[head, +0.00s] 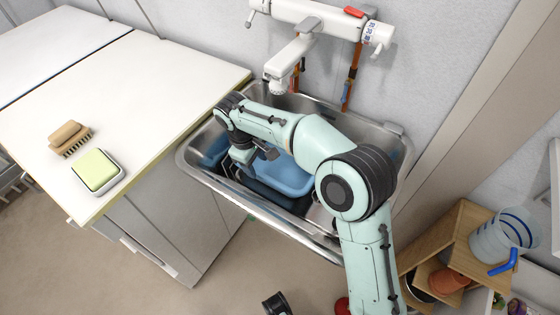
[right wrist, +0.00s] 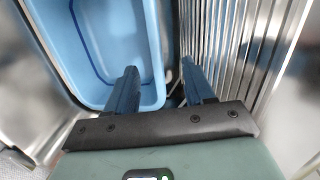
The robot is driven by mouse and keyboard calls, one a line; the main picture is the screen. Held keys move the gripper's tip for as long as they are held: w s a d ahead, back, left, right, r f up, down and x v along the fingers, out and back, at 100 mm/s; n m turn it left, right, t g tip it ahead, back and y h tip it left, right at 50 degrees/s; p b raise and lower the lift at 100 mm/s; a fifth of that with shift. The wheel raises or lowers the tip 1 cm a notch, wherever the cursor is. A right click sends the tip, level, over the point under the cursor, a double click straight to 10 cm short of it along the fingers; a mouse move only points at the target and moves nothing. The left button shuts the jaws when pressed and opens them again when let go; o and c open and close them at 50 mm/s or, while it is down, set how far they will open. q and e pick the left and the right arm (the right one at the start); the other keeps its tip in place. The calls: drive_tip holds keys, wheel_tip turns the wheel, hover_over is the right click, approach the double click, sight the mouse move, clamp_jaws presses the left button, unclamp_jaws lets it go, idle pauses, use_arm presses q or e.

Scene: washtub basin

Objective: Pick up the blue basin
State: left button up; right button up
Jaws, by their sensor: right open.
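The blue basin (head: 287,176) sits inside the metal sink (head: 330,108), partly hidden by my right arm in the head view. In the right wrist view, the basin (right wrist: 105,50) is light blue with a rounded rim and fills the upper left. My right gripper (head: 254,162) is over the sink. In the right wrist view, my right gripper (right wrist: 160,68) is open and empty, with one finger over the basin's inner side and the other just outside its right edge. I cannot tell whether either finger touches it.
A white faucet (head: 290,60) hangs over the sink's back. A white counter (head: 110,95) on the left holds a brush (head: 68,136) and a green-and-white sponge (head: 96,170). A wooden shelf (head: 445,235) with a clear jug (head: 500,235) stands at the right.

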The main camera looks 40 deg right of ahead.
sight(265, 176)
drive_tip(key=f, duration=0.2)
drive_tip(key=f+b, duration=0.1)
drive_tip(key=d+f, duration=0.1)
drive_tip(key=f, duration=0.1)
drive_tip(key=shift+s+f, duration=0.1)
drive_tip(key=shift+f, duration=0.25)
drive_tip(key=shift+d+f+b, duration=0.3)
drive_tip(key=shift+f+b, duration=0.05)
drive_tip(key=shift+f, duration=0.55)
drive_tip(key=shift+d+f+b, duration=0.3)
drive_tip(key=shift+f+b, duration=0.1)
drive_tip(key=shift+f, duration=0.45)
drive_tip(key=shift+d+f+b, duration=0.3)
drive_tip(key=shift+f+b, duration=0.05)
drive_tip(key=shift+f, duration=0.55)
use_arm(q)
drive_tip(key=w+a+f+t, duration=0.1)
drive_tip(key=w+a+f, duration=0.1)
drive_tip(key=w+f, duration=0.2)
drive_tip(key=shift+w+a+t+y, duration=0.25)
drive_tip(key=shift+w+t+y, duration=0.15)
drive_tip(key=shift+w, duration=0.15)
use_arm(e)
drive_tip(key=shift+r, duration=0.1)
clamp_jaws()
